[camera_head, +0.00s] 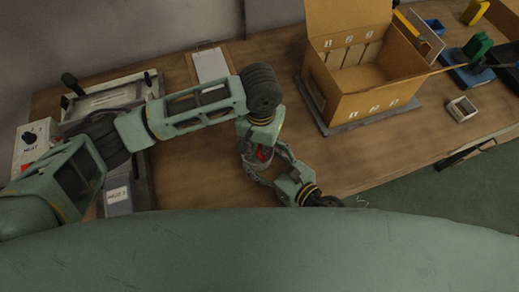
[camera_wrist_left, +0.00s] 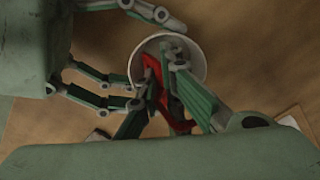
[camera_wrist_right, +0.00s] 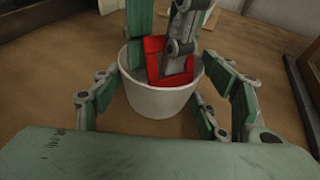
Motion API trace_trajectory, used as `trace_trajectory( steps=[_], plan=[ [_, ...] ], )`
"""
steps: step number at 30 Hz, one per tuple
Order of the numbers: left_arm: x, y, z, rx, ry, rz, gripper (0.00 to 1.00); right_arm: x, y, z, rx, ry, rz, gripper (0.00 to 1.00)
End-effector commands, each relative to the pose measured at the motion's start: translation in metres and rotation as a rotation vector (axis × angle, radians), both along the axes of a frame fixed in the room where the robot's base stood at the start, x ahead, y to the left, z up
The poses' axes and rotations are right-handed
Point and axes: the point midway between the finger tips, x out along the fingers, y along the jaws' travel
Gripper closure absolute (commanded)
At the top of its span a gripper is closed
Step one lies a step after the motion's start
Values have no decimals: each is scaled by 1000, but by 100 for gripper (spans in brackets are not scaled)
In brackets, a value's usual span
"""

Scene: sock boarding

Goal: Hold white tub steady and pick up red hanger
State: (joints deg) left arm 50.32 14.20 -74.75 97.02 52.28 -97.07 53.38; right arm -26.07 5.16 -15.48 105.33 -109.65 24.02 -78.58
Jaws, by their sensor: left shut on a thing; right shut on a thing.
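The white tub (camera_wrist_right: 157,101) stands upright on the wooden bench, and its round rim shows in the left wrist view (camera_wrist_left: 202,62). The fingers of my right gripper (camera_wrist_right: 155,108) are closed around the tub's outside, one on each side. The red hanger (camera_wrist_right: 177,82) is inside the tub and also shows in the left wrist view (camera_wrist_left: 180,123), rising out over the rim. My left gripper (camera_wrist_left: 164,72) reaches down into the tub from above and is shut on the red hanger. Its fingers hide part of the hanger. In the head view the arms hide most of the tub.
An open cardboard box (camera_head: 357,105) stands on a dark mat at the back right. A small pale tray (camera_head: 461,109) and blue and green items lie farther right. A white board (camera_head: 211,66) lies behind my left arm, with equipment at the left. Bare bench lies between tub and box.

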Motion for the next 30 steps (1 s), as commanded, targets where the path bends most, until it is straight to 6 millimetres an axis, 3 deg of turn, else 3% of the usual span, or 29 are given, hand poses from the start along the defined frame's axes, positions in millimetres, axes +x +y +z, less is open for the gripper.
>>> trace_trajectory(
  steps=[3,9,20,21,28,30],
  plan=[
    [1,-1,27,-4,-5,-1,100,-1,1,-1,-1,3,3,58],
    [1,0,57,0,-2,0,100,-1,0,-1,-2,2,1,58],
    [0,1,66,2,0,1,100,0,-1,-1,-3,1,-1,58],
    [0,1,66,3,0,1,100,0,-1,-1,-3,1,-2,31],
    [0,1,66,3,0,1,100,0,-1,-1,-2,1,-2,11],
    [0,1,65,3,0,1,100,0,-1,-1,-1,0,-2,11]
  ],
)
